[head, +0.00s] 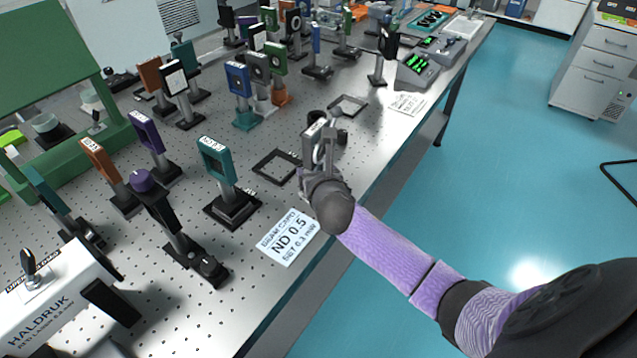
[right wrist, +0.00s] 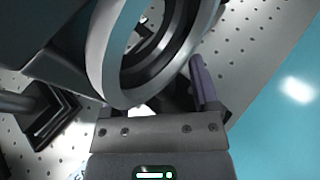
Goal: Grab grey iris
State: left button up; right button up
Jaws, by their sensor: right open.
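A grey iris (head: 314,143), a square-framed mount with a pale label on top, stands near the right edge of the optical table. My right gripper (head: 322,172) is open and right at it, at its near side. In the right wrist view, a large grey ring (right wrist: 112,55) fills the upper middle, very close to the jaws. The iris's lower part is hidden behind my gripper in the head view. My left gripper is not in view.
Another black frame (head: 348,105) lies behind. An ND 0.5 card (head: 290,238) lies near the table edge. Several coloured mounts crowd further back. Open blue floor (head: 510,150) lies to the right.

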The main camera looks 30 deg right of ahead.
grip_shut()
dwell(1.3)
